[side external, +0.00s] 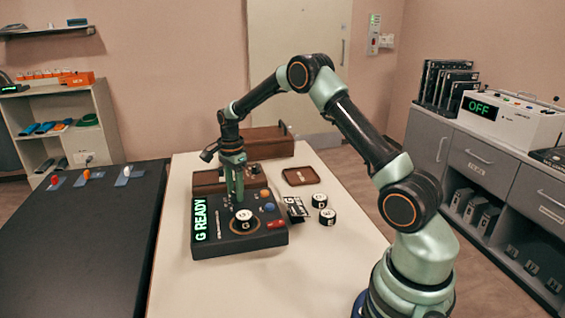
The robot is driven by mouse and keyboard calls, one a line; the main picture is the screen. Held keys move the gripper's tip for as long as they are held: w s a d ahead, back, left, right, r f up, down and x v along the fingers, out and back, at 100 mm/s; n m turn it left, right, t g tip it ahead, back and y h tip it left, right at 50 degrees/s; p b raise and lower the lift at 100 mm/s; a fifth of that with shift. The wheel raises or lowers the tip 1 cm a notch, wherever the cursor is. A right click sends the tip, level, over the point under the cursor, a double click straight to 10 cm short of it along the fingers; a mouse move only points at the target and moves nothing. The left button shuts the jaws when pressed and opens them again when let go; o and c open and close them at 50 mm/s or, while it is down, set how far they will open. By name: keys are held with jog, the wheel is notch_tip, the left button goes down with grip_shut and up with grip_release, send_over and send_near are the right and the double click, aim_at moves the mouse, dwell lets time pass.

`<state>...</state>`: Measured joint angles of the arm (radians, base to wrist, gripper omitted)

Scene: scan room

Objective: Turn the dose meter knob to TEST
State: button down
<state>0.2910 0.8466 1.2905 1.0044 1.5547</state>
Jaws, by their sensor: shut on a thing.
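A black console (258,243) stands on the white table, with a green lit display (200,219) reading "G READY". A round white-topped piece (243,216) marked G sits in a ring on its top. My gripper (238,200) points down over the console, just behind that piece. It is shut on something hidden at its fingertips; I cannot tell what. A white instrument (512,120) with a green display (480,107) reading "OFF" stands on the grey cabinet at right, far from my gripper. No dose meter label or TEST mark is readable on either device.
Two round black-and-white pieces (327,217) and a printed card (296,209) lie right of the console. A brown tray (301,176) and a wooden box (268,141) are behind. The table front is clear. A dark bench (85,240) adjoins at left.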

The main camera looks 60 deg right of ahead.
jog(key=shift+d+r, duration=0.1)
jog(key=shift+c, duration=2.2)
grip_release()
notch_tip(320, 180, up, 12)
